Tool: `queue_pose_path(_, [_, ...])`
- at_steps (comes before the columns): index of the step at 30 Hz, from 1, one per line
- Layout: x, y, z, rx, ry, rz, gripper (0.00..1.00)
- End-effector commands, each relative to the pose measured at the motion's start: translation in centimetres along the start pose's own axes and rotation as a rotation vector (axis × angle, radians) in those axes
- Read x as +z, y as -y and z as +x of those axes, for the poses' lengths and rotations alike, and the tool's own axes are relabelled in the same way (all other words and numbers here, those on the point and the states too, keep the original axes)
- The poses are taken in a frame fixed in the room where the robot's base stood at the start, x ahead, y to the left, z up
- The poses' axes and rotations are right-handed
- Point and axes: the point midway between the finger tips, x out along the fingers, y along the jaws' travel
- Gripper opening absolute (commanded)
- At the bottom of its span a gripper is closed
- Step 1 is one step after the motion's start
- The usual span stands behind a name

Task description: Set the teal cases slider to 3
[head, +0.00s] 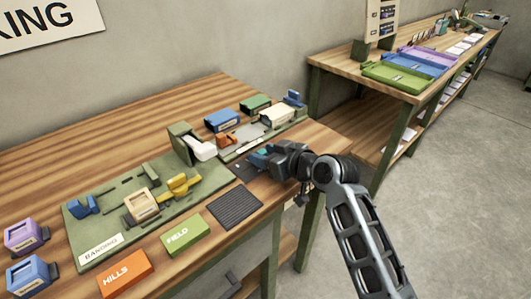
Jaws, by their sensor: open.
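My arm reaches in from the lower right, and my gripper (257,160) is low over the right part of the near wooden table. It is open. A small teal piece (264,153) shows at the jaws and may be the teal cases slider; I cannot tell whether the jaws touch it. A dark plate (242,171) lies just left of the gripper. The gripper hides much of this spot, and no scale or number for the slider can be read.
A green banding board (100,238) with blue, cream and yellow parts fills the table's left part. A green block (186,235), an orange block (125,273) and a dark ribbed mat (234,207) lie in front. Small cases and a white roll stand behind the gripper.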

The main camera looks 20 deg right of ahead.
Motion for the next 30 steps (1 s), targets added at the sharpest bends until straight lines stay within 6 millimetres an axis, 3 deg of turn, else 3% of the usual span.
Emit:
queue_pose_path(8, [0.02, 0.01, 0.24, 0.0, 0.0, 0.0, 0.49])
queue_pose_path(24, [0.02, -0.01, 0.21, 0.0, 0.0, 0.0, 0.0])
queue_pose_path(30, [0.02, -0.02, 0.2, 0.001, 0.0, 0.0, 0.0])
